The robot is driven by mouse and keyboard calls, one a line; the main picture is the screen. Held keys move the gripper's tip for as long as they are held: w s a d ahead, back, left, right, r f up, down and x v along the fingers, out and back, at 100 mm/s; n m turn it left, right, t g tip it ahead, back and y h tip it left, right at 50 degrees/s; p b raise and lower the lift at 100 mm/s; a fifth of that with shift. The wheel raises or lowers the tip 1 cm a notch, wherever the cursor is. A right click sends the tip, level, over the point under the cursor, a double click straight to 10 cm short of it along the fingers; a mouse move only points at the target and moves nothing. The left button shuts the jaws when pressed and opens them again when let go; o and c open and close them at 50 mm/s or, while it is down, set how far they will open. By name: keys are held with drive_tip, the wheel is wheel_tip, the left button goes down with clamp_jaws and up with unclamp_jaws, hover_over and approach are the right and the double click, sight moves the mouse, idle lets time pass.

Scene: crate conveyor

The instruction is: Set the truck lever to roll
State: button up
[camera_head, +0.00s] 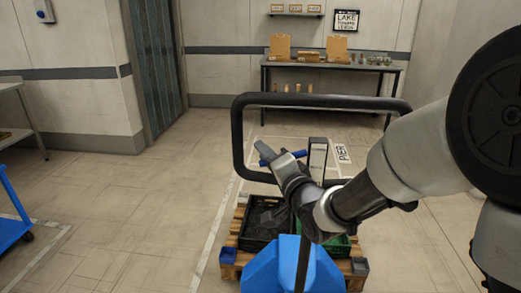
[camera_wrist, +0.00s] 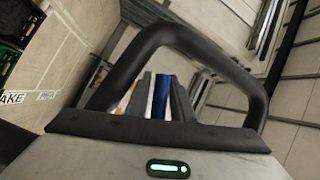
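The truck's black loop handle (camera_head: 240,140) stands in front of me, with its blue body (camera_head: 262,268) below. The loop also arches across the wrist view (camera_wrist: 115,82). My gripper (camera_head: 277,161) is inside the loop, beside the grey post (camera_head: 318,160). A blue bar, seemingly the lever (camera_head: 265,150), shows at my fingertips, with blue on both sides of them. In the wrist view the blue piece (camera_wrist: 161,97) stands upright at the gripper, flanked by grey parts. Whether the fingers press on it is not clear. The lever's setting cannot be read.
A wooden pallet (camera_head: 228,256) with a black crate (camera_head: 256,238) and a green crate (camera_head: 338,246) lies beyond the truck. A workbench (camera_head: 395,68) with boxes stands at the back wall. A blue cart (camera_head: 12,222) is at the left. Floor between is clear.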

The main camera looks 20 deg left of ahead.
drive_tip(key=shift+w+a, duration=0.1)
drive_tip(key=shift+c, duration=0.2)
clamp_jaws()
drive_tip(key=r+m+b, duration=0.1)
drive_tip(key=r+m+t+b, duration=0.1)
drive_tip(key=r+m, duration=0.1)
drive_tip(key=r, duration=0.1)
drive_tip(key=shift+a+m+t+y+b, duration=0.25)
drive_tip(key=shift+m+t+y+b, duration=0.05)
drive_tip(key=shift+t+y+b, duration=0.1)
drive_tip(key=shift+o, duration=0.2)
unclamp_jaws()
